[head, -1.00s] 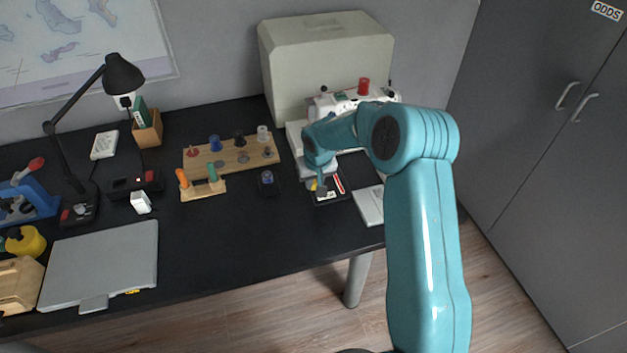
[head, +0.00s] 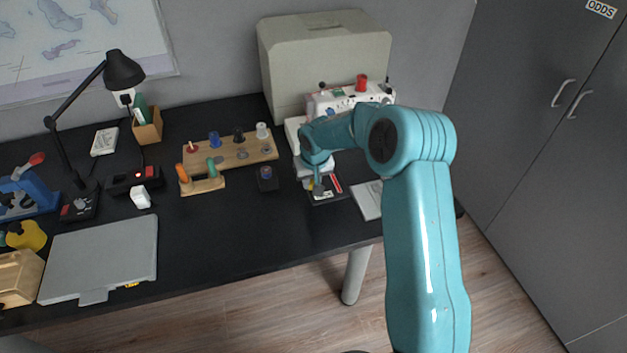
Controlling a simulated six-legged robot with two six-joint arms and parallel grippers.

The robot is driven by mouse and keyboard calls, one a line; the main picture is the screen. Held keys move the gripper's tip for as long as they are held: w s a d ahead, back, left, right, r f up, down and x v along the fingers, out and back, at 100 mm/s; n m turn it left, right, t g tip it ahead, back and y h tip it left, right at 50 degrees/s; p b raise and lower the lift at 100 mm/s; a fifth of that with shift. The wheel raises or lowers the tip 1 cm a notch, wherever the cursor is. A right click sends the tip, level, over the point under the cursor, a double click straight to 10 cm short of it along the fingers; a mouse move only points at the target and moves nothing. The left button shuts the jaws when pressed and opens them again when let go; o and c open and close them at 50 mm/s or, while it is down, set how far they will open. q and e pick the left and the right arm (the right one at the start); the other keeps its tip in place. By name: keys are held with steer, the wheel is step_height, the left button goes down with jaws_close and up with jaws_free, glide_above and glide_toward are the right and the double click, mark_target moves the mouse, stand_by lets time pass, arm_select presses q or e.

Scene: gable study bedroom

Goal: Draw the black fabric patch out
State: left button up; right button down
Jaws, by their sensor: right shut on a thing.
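The black fabric patch (head: 325,198) lies flat at the front of the white sewing machine (head: 346,97), on the right part of the black desk. It bears small red and white markings. My right gripper (head: 318,190) reaches down over the patch and is shut on its near part. The gripper and the forearm hide the patch's far part and the machine's needle area, so I cannot tell how much of the patch is under the machine. My left gripper is not in view.
A light notepad (head: 367,200) lies close to the patch's right. A small dark box (head: 267,178) and a wooden spool rack (head: 240,152) stand to the left. A beige cover (head: 325,60) stands behind the machine. The desk in front of the patch is clear.

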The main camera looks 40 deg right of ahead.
steer(key=w+a+b, duration=0.4)
steer(key=w+a, duration=0.1)
steer(key=a, duration=0.6)
stand_by(1.8)
steer(key=shift+w+r, duration=0.1)
steer(key=shift+r, duration=0.1)
step_height(320, 180, up, 6)
steer(key=p, duration=0.3)
steer(key=shift+f, duration=0.1)
stand_by(0.7)
